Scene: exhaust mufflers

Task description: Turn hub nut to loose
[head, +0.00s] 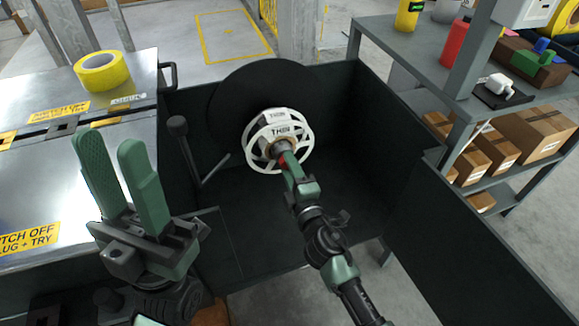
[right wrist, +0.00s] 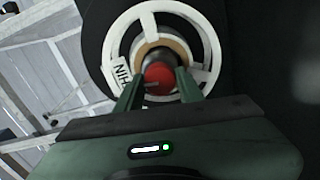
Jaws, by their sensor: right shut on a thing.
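The hub nut (right wrist: 158,76) is a red part at the centre of a white spoked reel (right wrist: 211,50) in the right wrist view. In the head view the white reel (head: 305,125), marked "THIN", stands in front of a large black disc (head: 228,88). My right gripper (head: 286,160) reaches the reel's centre, and in its wrist view the fingers (right wrist: 158,88) are shut on the red nut from both sides. In the head view the gripper mostly hides the nut. My left gripper (head: 122,165) is open and empty, fingers up, over the left side.
A dark walled bin (head: 400,150) surrounds the reel, with a black lever (head: 180,140) left of it. A metal table (head: 30,180) with a yellow tape roll (head: 102,70) is at left. A grey shelf (head: 400,50) with cardboard boxes (head: 540,130) is at right.

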